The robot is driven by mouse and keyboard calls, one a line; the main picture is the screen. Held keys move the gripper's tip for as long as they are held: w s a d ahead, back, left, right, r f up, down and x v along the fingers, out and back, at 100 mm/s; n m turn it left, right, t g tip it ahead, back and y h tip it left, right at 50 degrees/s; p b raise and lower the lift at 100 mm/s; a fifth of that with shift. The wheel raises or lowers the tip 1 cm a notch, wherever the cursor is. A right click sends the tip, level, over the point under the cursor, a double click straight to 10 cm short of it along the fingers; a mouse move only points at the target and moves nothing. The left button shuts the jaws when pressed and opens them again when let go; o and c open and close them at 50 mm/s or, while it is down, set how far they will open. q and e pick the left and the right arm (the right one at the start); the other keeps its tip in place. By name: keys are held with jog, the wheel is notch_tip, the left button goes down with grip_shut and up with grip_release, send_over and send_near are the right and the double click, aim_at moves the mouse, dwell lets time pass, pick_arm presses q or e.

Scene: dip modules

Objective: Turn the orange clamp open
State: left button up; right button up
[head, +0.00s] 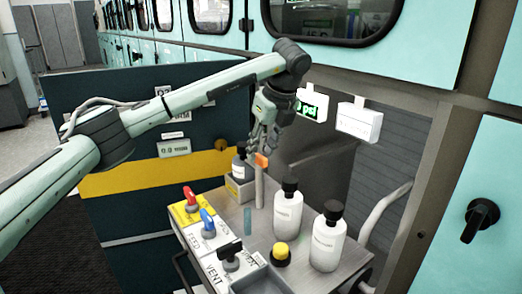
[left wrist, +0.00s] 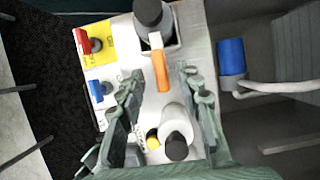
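The orange clamp (head: 262,160) tops a pale upright post on the cart, beside a bottle (head: 240,168) standing in a small holder. In the left wrist view the orange clamp (left wrist: 161,72) is a narrow bar pointing down the picture, next to the dark bottle cap (left wrist: 148,12). My left gripper (head: 264,143) is above the clamp, pointing down. In the left wrist view its two fingers (left wrist: 163,82) are spread on either side of the clamp, with visible gaps and no clear contact. My right gripper is in neither view.
Two white bottles (head: 287,212) (head: 327,240) with black caps stand right of the post. A yellow button (head: 281,253) sits near the front. Red (head: 190,197) and blue (head: 207,218) valve handles are at the left. A black handle (head: 229,256) is at the front left.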

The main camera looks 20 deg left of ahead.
pick_arm(q)
jog(key=shift+w+a+f, duration=0.1)
jog(key=shift+a+f, duration=0.1)
jog(key=shift+f, duration=0.4)
jog(key=shift+w+f, duration=0.1)
grip_shut()
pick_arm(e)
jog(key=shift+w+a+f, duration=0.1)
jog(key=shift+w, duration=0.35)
